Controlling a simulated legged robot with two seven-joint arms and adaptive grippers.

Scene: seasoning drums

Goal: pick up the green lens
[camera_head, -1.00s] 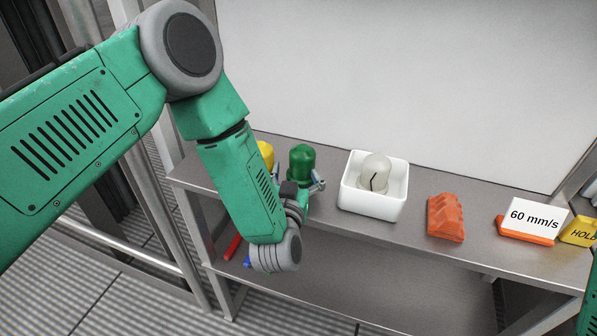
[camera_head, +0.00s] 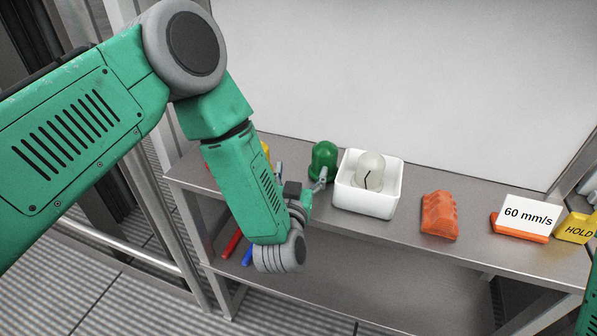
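The green lens (camera_head: 323,157) is a dome that stands upright on the metal shelf, just left of the white box. My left gripper (camera_head: 300,176) is to the left of and in front of the lens. Its fingers are spread apart, with nothing seen between them. The right-hand finger overlaps the lower front of the lens; I cannot tell if it touches. My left forearm hides part of the shelf. My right gripper is out of view.
The white box (camera_head: 367,207) holds a clear, cracked dome (camera_head: 370,171). An orange block (camera_head: 439,214), a 60 mm/s sign (camera_head: 527,214) and a yellow HOLD sign (camera_head: 577,228) stand further right. A yellow thing (camera_head: 266,150) is partly hidden behind my arm.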

